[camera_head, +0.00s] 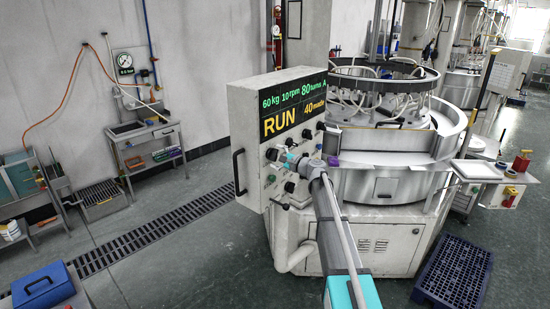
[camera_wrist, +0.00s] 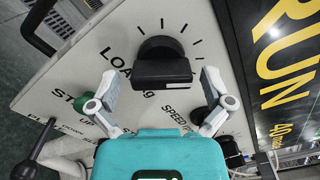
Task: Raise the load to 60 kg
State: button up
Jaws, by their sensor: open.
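The control panel (camera_head: 250,153) on the lapping machine has a lit display (camera_head: 292,106) reading 60 kg, 10 rpm, 80 turns, RUN and 40 made. In the wrist view a black load dial (camera_wrist: 162,48) sits on the white panel, with tick marks around it and a partly covered label showing LOA and kg. My gripper (camera_wrist: 158,78) is open, its fingers spread to either side of the dial's grip bar, with gaps visible on both sides. In the head view my gripper (camera_head: 300,163) is at the panel's lower right part and hides some controls.
A green button (camera_wrist: 83,102) is near my left finger and a black knob (camera_wrist: 203,115) near my right one. A black handle (camera_head: 239,172) stands out on the panel's left side. A blue pallet (camera_head: 455,270) lies on the floor at right.

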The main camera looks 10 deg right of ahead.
jog(key=shift+s+d, duration=0.1)
jog(key=v, duration=1.1)
jog(key=shift+s+d, duration=0.25)
jog(key=shift+s, duration=0.05)
jog(key=shift+f, duration=0.1)
jog(key=s+a+f+n+g+h+b, duration=0.2)
jog(key=s+a+f+n+g+b, duration=0.3)
jog(key=s+f, duration=0.4)
jog(key=s+a+f+n+g+h+b, duration=0.1)
jog(key=s+a+f+n+g+b, duration=0.25)
jog(key=s+a+f, duration=0.55)
jog(key=s+d+f+n+g+h+b, duration=0.2)
jog(key=s+f+n+h+b, duration=0.1)
jog(key=s+f, duration=0.5)
jog(key=s+d+f+n+g+h+b, duration=0.3)
jog(key=s+f+n+h+b, duration=0.1)
jog(key=s+f, duration=0.5)
jog(key=shift+s+h+b, duration=0.3)
jog(key=shift+h+b, duration=0.2)
jog(key=shift+h, duration=0.5)
